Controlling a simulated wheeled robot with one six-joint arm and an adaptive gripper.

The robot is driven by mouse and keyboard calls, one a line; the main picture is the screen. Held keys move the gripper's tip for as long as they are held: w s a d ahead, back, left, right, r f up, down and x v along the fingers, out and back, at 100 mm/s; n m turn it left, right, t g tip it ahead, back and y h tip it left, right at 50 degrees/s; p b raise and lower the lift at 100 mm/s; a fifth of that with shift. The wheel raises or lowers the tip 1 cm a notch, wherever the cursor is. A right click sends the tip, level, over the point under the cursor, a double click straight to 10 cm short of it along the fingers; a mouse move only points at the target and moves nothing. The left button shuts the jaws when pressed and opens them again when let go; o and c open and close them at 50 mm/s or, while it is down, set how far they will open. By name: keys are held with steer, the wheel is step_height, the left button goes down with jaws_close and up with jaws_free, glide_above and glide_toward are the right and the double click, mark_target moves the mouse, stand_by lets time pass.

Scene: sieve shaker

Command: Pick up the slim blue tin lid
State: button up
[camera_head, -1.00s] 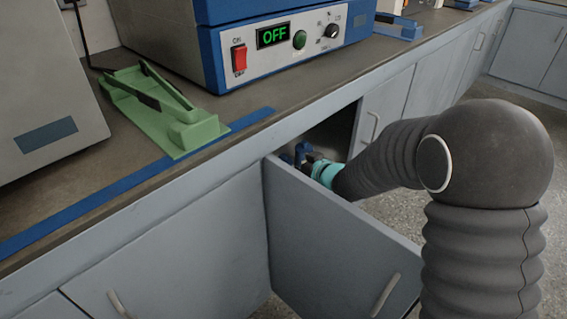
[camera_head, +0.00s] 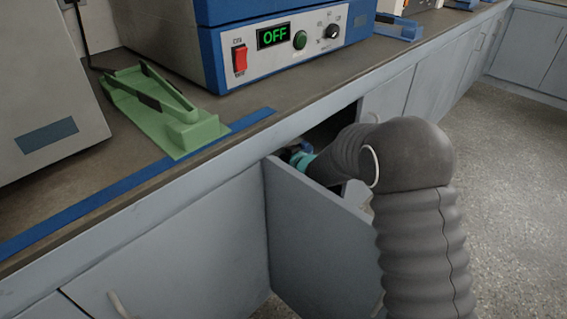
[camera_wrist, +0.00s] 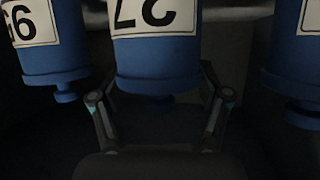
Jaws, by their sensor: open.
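Three blue tins hang upside down in the wrist view: one at left (camera_wrist: 45,45), one in the middle (camera_wrist: 155,55) marked 27, and one at right (camera_wrist: 298,70). Each ends in a blue part with a small knob towards the bottom of the picture. I cannot tell for certain which part is the slim lid. My gripper (camera_wrist: 157,76) is open, with one finger on each side of the middle tin; contact cannot be made out. In the head view my gripper (camera_head: 297,153) is mostly hidden inside the open cupboard.
The open cupboard door (camera_head: 315,235) stands beside my arm. The worktop edge (camera_head: 225,160) runs above the opening. A green holder (camera_head: 165,115) and a blue machine showing OFF (camera_head: 270,50) stand on the worktop. The cupboard inside is dark.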

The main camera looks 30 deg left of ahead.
steer(key=shift+c, duration=0.2)
steer(key=c, duration=1.2)
jaws_close()
steer(key=shift+d+f, duration=0.1)
steer(key=shift+f, duration=0.05)
steer(key=shift+s, duration=0.1)
